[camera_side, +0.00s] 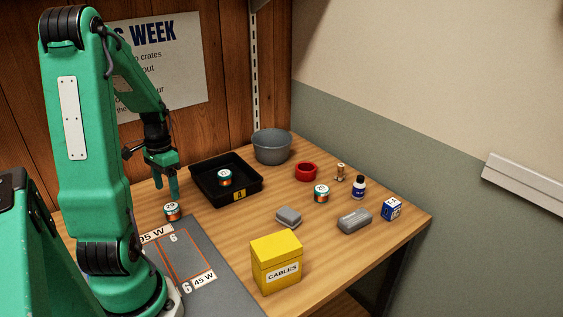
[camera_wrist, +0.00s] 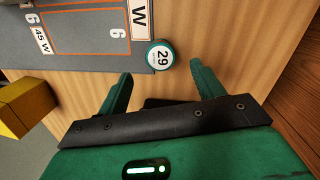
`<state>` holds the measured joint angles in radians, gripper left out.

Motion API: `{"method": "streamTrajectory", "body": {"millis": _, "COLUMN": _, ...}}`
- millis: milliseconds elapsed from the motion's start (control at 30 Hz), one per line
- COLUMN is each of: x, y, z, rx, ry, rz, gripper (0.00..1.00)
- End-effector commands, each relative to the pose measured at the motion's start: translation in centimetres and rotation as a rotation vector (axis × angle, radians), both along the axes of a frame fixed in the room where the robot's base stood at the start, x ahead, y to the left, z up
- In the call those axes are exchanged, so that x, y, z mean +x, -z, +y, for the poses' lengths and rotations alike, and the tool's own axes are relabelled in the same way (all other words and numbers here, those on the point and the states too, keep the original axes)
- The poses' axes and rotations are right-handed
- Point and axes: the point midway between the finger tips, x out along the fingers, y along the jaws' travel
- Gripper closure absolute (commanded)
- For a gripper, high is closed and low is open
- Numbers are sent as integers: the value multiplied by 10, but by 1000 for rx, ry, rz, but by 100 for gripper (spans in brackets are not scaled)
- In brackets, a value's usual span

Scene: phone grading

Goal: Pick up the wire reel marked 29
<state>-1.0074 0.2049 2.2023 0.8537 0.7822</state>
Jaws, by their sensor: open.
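The wire reel marked 29 (camera_side: 173,211) stands upright on the wooden table at the edge of the grey mat, with a white top and a green rim. In the wrist view the reel (camera_wrist: 160,56) shows its label 29 from above, ahead of the fingers and between their lines. My gripper (camera_side: 168,188) is above the table close to the reel, apart from it. In the wrist view my gripper (camera_wrist: 163,82) has its two green fingers spread with nothing between them.
A similar reel (camera_side: 225,177) lies in the black tray (camera_side: 207,194); another reel (camera_side: 321,193) stands farther right. The grey mat (camera_side: 208,245) has marked slots. A yellow cables box (camera_side: 276,263), grey bowl (camera_side: 272,147), red bowl (camera_side: 306,172) and small items stand around. The table between them is clear.

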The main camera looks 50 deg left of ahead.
Motion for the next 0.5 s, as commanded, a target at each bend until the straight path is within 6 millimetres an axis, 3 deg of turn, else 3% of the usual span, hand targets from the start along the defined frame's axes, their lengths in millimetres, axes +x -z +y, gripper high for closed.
{"method": "streamTrajectory", "body": {"millis": 500, "x": -1, "y": 26, "z": -3, "rx": 0, "ry": 0, "rz": 0, "gripper": 33}}
